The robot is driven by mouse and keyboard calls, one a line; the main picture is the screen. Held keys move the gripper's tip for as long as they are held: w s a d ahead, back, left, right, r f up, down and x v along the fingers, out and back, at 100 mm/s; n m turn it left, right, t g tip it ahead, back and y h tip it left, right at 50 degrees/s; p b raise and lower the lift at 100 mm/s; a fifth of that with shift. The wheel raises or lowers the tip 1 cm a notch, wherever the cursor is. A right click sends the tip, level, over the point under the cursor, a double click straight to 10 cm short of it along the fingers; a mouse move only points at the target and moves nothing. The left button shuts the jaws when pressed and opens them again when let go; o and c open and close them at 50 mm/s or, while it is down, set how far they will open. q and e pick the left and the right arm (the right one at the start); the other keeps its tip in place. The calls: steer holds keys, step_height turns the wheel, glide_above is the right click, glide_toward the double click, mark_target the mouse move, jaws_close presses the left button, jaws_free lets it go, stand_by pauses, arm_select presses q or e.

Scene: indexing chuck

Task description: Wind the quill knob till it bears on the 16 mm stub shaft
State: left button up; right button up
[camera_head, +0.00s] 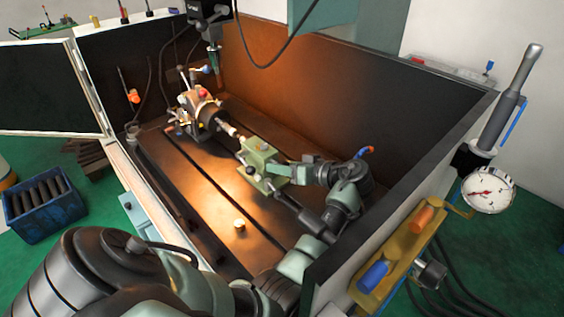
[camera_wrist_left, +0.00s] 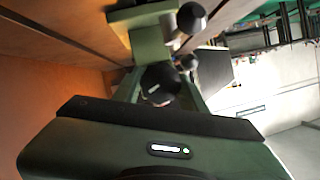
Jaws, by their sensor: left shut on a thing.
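The indexing chuck (camera_head: 207,113) stands on the bed at the far end, with the pale stub shaft (camera_head: 228,129) pointing toward the green tailstock (camera_head: 258,160). The tailstock's tip is close to the shaft's near end; I cannot tell whether they touch. My left gripper (camera_head: 290,173) is at the tailstock's near end, shut on what appears to be the quill knob, which the gripper mostly hides. My right gripper is not seen.
The brown back wall (camera_head: 300,85) and near right wall enclose the bed. A dial gauge (camera_head: 488,190) and a yellow holder (camera_head: 395,270) are outside on the right. A blue crate (camera_head: 42,208) is on the floor.

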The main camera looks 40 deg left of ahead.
arm_select(q)
steer(key=m, duration=0.1)
steer(key=m+g, duration=0.1)
steer(key=shift+f+m+g+y+b, duration=0.2)
steer(key=shift+m+g+y+b, duration=0.1)
steer(key=m+g, duration=0.1)
steer(key=m, duration=0.1)
steer(key=shift+m+y+b, duration=0.3)
steer(key=shift+y, duration=0.1)
steer(key=m+g+y, duration=0.1)
steer(key=m, duration=0.2)
steer(key=shift+f+b, duration=0.1)
steer(key=shift+b, duration=0.2)
steer(key=shift+m+g+y, duration=0.5)
steer(key=shift+m, duration=0.7)
steer(key=m+y, duration=0.1)
steer(key=m, duration=0.3)
steer(key=shift+y, duration=0.4)
steer(key=shift+m+t+y+p, duration=0.3)
steer(key=shift+m+y+p, duration=0.15)
steer(key=shift+m, duration=0.85)
steer(key=shift+m+t+y+p, duration=0.35)
steer(key=shift+m+p, duration=0.1)
steer(key=shift+m, duration=0.85)
steer(key=shift+m, duration=0.3)
